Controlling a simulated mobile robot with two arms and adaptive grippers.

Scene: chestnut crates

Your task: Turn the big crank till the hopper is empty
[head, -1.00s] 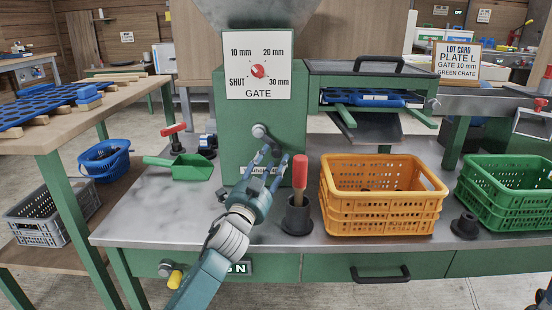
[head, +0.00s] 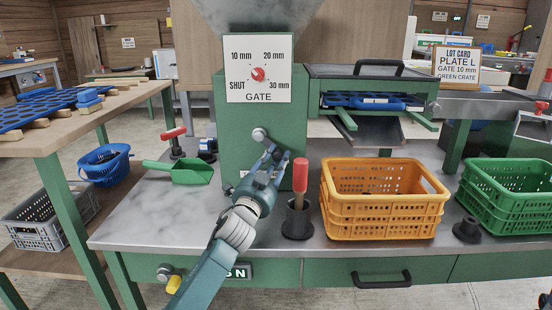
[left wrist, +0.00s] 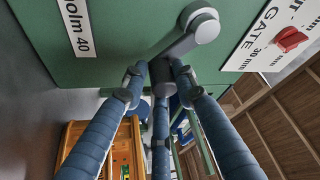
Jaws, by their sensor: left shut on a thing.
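The big crank's hub (head: 260,134) is on the front of the green machine (head: 232,118), below the gate dial (head: 259,68). Its grey arm (left wrist: 183,45) shows in the left wrist view and leads from the hub to the handle. My left gripper (head: 274,156) is shut on the crank handle (left wrist: 161,84), to the lower right of the hub in the head view. Its fingers hide most of the handle there. The grey hopper (head: 268,14) is cut off at the top, and its inside is hidden. My right gripper is not in view.
A red-handled tool in a black holder (head: 298,222) stands close right of my left arm. An orange crate (head: 383,229) and a green crate (head: 505,205) stand further right. A green scoop (head: 190,172) lies left. The steel bench (head: 160,215) is clear in front of it.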

